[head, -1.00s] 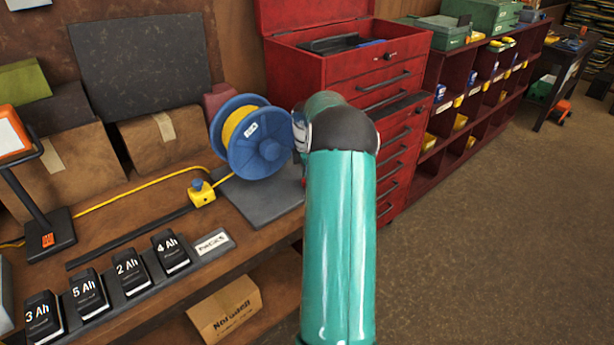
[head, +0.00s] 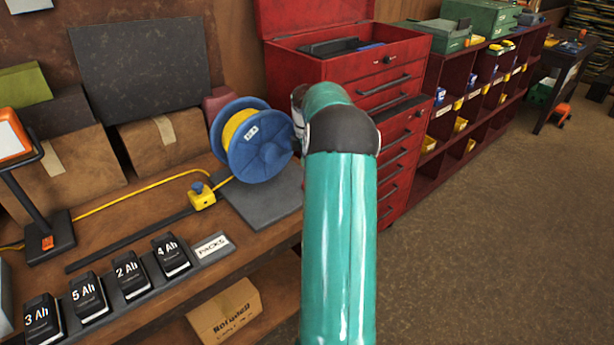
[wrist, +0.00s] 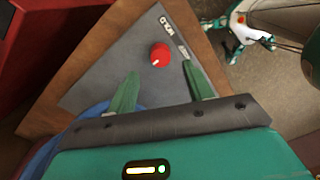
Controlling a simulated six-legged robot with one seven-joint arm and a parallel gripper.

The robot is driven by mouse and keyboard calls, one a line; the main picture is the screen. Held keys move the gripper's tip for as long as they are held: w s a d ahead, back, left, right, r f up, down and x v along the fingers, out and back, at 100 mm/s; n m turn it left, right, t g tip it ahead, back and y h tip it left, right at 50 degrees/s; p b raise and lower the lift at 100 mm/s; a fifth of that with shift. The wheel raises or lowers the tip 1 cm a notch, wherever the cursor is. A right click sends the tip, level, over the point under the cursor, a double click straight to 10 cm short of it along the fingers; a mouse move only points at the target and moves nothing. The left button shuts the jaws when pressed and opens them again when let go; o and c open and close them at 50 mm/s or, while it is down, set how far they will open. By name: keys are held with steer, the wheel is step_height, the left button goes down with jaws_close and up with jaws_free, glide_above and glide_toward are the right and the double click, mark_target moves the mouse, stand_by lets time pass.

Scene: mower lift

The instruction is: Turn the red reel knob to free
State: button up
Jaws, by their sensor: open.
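The red reel knob (wrist: 160,54) shows in the wrist view on a grey plate (wrist: 105,76), with a white mark on its face and labels (wrist: 174,36) beside it on its right. My gripper (wrist: 158,82) is open, its two green fingers apart on either side below the knob in the picture, with nothing between them. The blue reel (head: 254,140) with yellow cord stands on the grey plate in the head view. The knob and my fingers are hidden behind my teal arm in the head view. I cannot read the label words.
A red tool chest (head: 345,75) stands close behind my arm. A yellow box (head: 202,196) on the cord, a row of battery packs (head: 88,292) and a lamp (head: 46,205) are on the bench. The floor (head: 490,250) to the right is clear.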

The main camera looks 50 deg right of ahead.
step_height(320, 180, up, 8)
steer(key=shift+w+r, duration=0.2)
steer(key=shift+d, duration=0.1)
stand_by(0.4)
steer(key=w+a+r+m+t+h, duration=0.15)
steer(key=a+r, duration=0.35)
steer(key=a, duration=0.9)
steer(key=a+r+m+t+h, duration=0.1)
steer(key=a+r+m, duration=0.3)
steer(key=a, duration=1.1)
steer(key=s+a+f+m+t+y, duration=0.1)
steer(key=s+a+f+m, duration=0.1)
steer(key=s+a, duration=0.6)
steer(key=s+a+f+m+t+y, duration=0.1)
steer(key=s+a+m+t, duration=0.1)
steer(key=s+a, duration=0.7)
steer(key=a+m, duration=0.1)
steer(key=a, duration=0.2)
steer(key=shift+a+f, duration=0.15)
steer(key=shift+f, duration=0.25)
